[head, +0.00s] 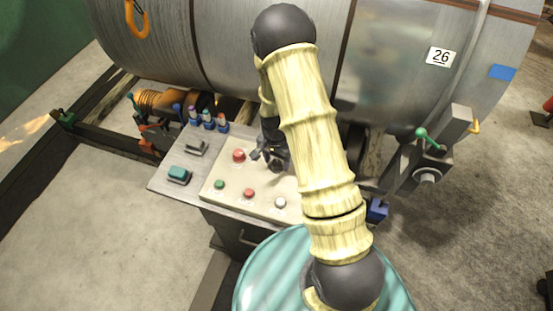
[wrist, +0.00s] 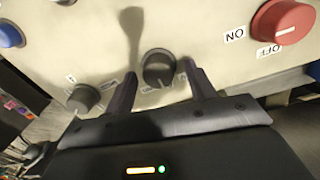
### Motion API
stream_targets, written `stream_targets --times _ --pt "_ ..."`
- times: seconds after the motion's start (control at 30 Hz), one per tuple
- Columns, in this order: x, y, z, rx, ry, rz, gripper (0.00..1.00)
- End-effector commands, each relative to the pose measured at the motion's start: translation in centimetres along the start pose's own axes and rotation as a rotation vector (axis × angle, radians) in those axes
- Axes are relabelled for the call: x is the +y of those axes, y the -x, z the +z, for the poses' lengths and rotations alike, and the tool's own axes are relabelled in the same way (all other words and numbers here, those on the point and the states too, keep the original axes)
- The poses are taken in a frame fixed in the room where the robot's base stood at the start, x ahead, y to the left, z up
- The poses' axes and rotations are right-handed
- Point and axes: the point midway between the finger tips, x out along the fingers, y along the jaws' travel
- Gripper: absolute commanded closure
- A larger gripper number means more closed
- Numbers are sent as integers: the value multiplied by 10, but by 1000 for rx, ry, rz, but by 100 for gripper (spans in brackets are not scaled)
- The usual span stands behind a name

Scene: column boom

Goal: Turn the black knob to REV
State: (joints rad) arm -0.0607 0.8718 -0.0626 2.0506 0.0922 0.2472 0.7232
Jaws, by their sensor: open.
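The black knob (wrist: 158,66) is on the cream control panel (wrist: 205,50), between the fingertips of my gripper (wrist: 160,76) in the wrist view. My gripper is open, one finger on each side of the knob. I cannot tell whether either finger touches it. Small labels beside the knob are partly hidden by my gripper and too blurred to read, so its setting cannot be told. In the head view my gripper (head: 268,157) is over the panel (head: 232,172), and my arm hides the panel's right part.
A red ON/OFF knob (wrist: 285,22) is right of the black knob in the wrist view; a grey knob (wrist: 85,98) is left. Small green (head: 219,184), red (head: 249,193) and white (head: 280,202) buttons sit along the panel's near side. A large metal drum (head: 235,45) stands behind.

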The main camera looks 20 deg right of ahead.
Motion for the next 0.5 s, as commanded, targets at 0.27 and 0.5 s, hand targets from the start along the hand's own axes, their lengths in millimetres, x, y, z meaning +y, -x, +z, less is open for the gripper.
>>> stream_targets --times 0.27,0.5 --pt "0 -4 0 0 -1 0 45" --pt "0 -4 1 -1 1 1 80"
